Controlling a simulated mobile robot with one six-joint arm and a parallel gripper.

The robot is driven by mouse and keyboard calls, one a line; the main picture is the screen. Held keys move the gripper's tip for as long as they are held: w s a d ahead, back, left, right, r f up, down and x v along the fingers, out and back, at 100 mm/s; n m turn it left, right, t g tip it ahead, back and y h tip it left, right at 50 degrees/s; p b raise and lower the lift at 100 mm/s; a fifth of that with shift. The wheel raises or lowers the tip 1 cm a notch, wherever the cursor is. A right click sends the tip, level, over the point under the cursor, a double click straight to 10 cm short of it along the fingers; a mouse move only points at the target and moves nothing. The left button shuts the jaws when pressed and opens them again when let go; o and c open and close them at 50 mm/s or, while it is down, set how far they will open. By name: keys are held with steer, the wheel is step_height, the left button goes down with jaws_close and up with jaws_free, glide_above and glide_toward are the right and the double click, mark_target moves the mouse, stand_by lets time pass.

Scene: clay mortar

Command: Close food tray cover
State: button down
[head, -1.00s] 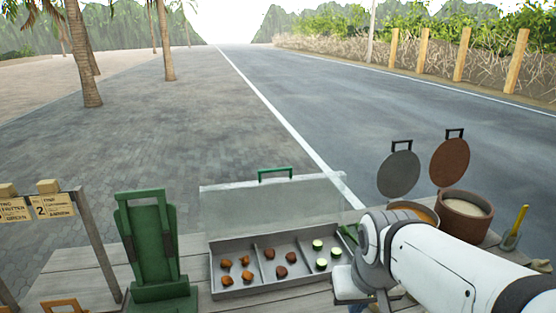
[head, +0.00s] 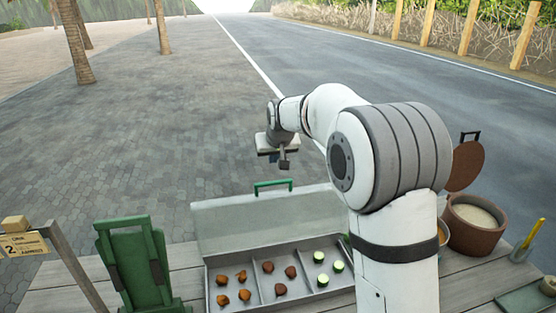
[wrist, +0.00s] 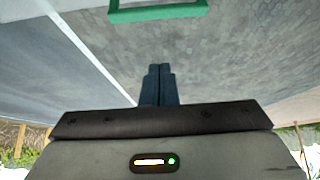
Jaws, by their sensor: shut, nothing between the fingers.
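The food tray (head: 212,299) is a grey metal box with dividers, on the wooden counter. It holds several brown and orange-brown pieces and several green-topped pieces. Its clear cover (head: 260,222) stands raised at the tray's far side, with a green handle (head: 272,184) on its top edge. My gripper (head: 283,166) is beyond and above the cover, past the handle, and touches nothing that I can see. In the wrist view my gripper (wrist: 159,72) has its dark fingers together and empty, and the green handle (wrist: 157,13) shows at the top, apart from them.
A green stand (head: 133,268) is left of the tray, with a sign (head: 22,243) farther left. A brown pot (head: 474,224) with a raised lid (head: 465,166) stands at the right. My arm hides part of the right side. Open pavement lies behind the counter.

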steer(key=d+p+x, duration=0.1)
steer(key=p+x, duration=0.1)
steer(key=x, duration=0.7)
steer(key=s, duration=0.1)
steer(key=s+p, duration=0.1)
steer(key=s, duration=0.2)
steer(key=shift+d+r, duration=0.25)
steer(key=shift+r, duration=0.15)
steer(key=shift+f, duration=0.1)
steer(key=shift+s+d, duration=0.1)
